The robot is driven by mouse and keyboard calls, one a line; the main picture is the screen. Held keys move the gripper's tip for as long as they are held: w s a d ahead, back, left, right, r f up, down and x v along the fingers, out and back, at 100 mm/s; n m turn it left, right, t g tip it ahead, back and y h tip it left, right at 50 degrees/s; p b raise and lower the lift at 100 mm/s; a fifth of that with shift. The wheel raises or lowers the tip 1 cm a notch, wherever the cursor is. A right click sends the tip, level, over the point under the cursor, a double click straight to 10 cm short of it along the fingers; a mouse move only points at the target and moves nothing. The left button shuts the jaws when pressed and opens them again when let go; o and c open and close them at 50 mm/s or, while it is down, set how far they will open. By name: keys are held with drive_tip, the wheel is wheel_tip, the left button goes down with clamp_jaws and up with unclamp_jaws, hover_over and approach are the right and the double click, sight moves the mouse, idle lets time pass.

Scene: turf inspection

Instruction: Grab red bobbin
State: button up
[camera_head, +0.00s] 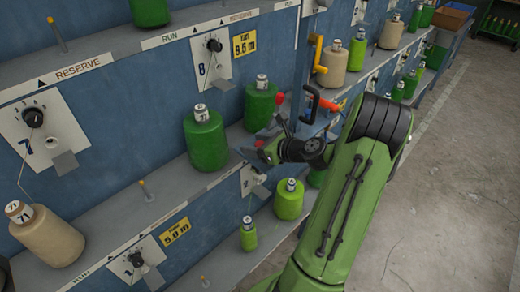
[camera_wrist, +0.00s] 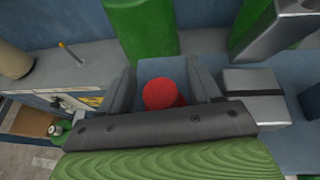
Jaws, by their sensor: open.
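A red rounded piece (camera_wrist: 163,94), which looks like the red bobbin, shows in the wrist view between the two grey fingers of my gripper (camera_wrist: 162,75). The fingers are open, with a gap visible on each side of it; its lower part is hidden by the gripper body. In the head view my gripper (camera_head: 268,153) is at the shelf front, beside a large dark green bobbin (camera_head: 206,142). A small red patch shows at the gripper there; I cannot tell if it is the bobbin.
Another dark green bobbin (camera_head: 260,106) stands behind my gripper, and light green bobbins (camera_head: 289,200) stand below it. A black hooked handle (camera_head: 312,102) and a yellow one (camera_head: 315,50) stick out nearby. A beige bobbin (camera_head: 50,236) is at left. The right-hand floor (camera_head: 465,150) is clear.

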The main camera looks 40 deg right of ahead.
drive_tip(key=shift+s, duration=0.1)
drive_tip(key=c, duration=1)
